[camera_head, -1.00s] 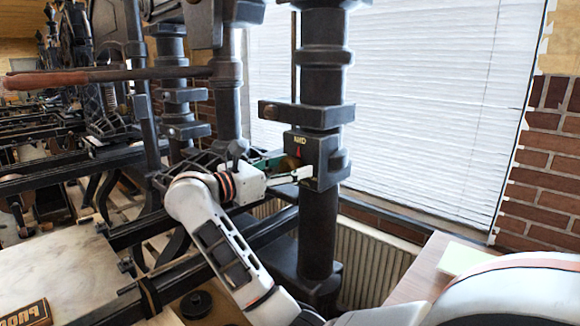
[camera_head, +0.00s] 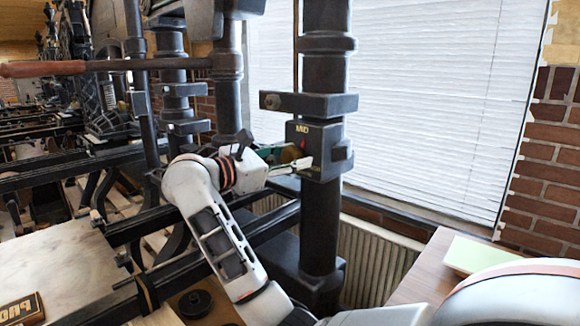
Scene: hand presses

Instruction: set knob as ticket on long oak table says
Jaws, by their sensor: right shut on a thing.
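My right gripper (camera_head: 289,159) is at a dark control box (camera_head: 327,136) on the press column. Its fingers are shut around a brownish knob (camera_head: 291,153) on the box's left side, mostly hidden between them. The box face carries the letters "MID" with a small red mark below. The knob's exact setting cannot be told. A pale yellow-green sheet or pad (camera_head: 474,256) lies on a brown wooden table (camera_head: 425,266) at the lower right. No writing on it can be read. My left gripper is not in view.
A black press column (camera_head: 321,225) stands behind the gripper, with a clamp bar (camera_head: 312,103) above the box. A long wooden-handled lever (camera_head: 60,68) crosses the upper left. A pale stone slab (camera_head: 60,265) and dark rails fill the lower left.

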